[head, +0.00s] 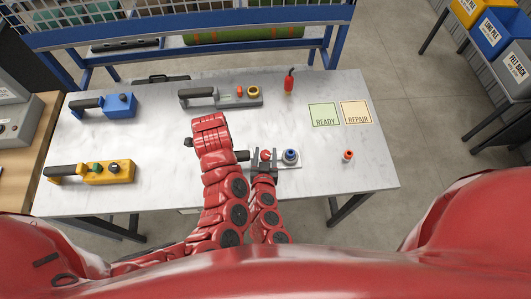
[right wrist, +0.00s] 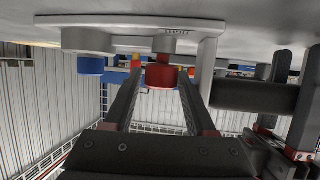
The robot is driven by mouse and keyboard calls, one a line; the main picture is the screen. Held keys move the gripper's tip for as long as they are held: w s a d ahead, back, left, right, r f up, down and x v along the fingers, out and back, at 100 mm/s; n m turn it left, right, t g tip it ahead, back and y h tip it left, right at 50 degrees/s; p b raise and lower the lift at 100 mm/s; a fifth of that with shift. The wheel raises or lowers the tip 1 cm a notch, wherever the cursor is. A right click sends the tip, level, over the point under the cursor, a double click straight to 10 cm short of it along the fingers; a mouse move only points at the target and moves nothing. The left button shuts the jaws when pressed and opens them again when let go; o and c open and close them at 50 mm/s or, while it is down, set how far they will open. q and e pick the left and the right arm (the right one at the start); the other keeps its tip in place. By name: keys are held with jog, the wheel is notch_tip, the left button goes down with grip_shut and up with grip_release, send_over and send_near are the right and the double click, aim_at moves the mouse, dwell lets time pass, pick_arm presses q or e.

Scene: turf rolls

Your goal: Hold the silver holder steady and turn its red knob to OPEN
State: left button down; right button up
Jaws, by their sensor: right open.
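The silver holder (head: 292,165) lies near the table's front, with a red knob (head: 265,154) and a blue knob (head: 291,154) on its plate. Its black handle (head: 242,156) runs left under my left arm. My right gripper (right wrist: 158,100) is open, its fingers on either side of the red knob, which shows between them in the right wrist view (right wrist: 162,75). The blue knob (right wrist: 90,66) hangs to the left there. My left gripper (right wrist: 294,95) seems closed across the handle; my arm hides it in the head view. The knob's markings are not legible.
A blue device (head: 120,104), a yellow device (head: 108,172) and a grey device (head: 238,97) lie on the table (head: 335,135). A red bottle-like item (head: 289,82) stands at the back. A small red piece (head: 348,156) lies right, below the READY (head: 324,114) and REPAIR (head: 356,112) mats.

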grip_shut()
jog(key=shift+f, duration=0.1)
jog(key=shift+s+d+f+n+y, duration=0.1)
jog(key=shift+n+y, duration=0.7)
jog(key=shift+y, duration=0.1)
jog(key=n+g+y, duration=0.1)
jog(key=n+y, duration=0.3)
jog(key=y, duration=0.1)
jog(key=shift+n, duration=0.3)
jog(key=shift+s+f+n+g+y, duration=0.15)
jog(key=shift+n+g+y, duration=1.05)
jog(key=shift+n+y, duration=0.75)
pick_arm(q)
jog(key=shift+a, duration=0.1)
pick_arm(e)
jog(key=shift+n+g+y, duration=0.25)
jog(key=shift+g, duration=0.05)
jog(key=shift+w+r, duration=0.25)
jog(key=shift+r, duration=0.05)
